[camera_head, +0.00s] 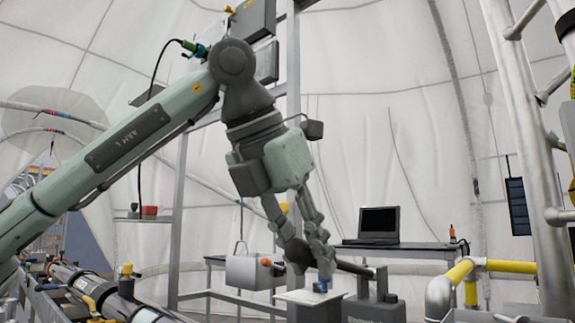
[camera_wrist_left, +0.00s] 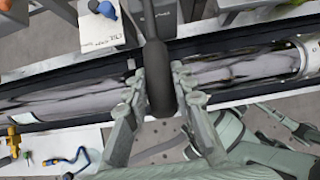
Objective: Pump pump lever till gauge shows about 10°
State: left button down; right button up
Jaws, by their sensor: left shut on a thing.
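The pump lever (camera_head: 354,268) is a dark bar with a thick rounded grip, reaching left from a dark grey pump body (camera_head: 375,306). My left gripper (camera_head: 308,256) comes down from above and is shut on the lever's grip. In the left wrist view the black lever (camera_wrist_left: 155,60) runs up between the two fingers of my left gripper (camera_wrist_left: 160,88), toward the dark pump body at the top edge. I cannot make out a gauge face or a reading in either view. My right gripper does not show clearly; pale green-grey parts at the lower right of the wrist view may belong to it.
A white-topped box (camera_head: 303,297) with a blue knob stands beside the lever. A laptop (camera_head: 379,226) sits on a table behind. Yellow and silver pipes (camera_head: 500,266) stand at the right. A long tube assembly (camera_wrist_left: 235,70) lies below the gripper in the wrist view.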

pick_arm(q)
jog(key=shift+s+a+f+b, duration=0.1)
jog(key=shift+s+f+b, duration=0.05)
jog(key=shift+f+b, duration=0.75)
jog(key=shift+s+a+f+b, duration=0.15)
jog(key=shift+f+b, duration=0.4)
jog(key=shift+f, duration=0.6)
jog(key=shift+d+f, duration=0.1)
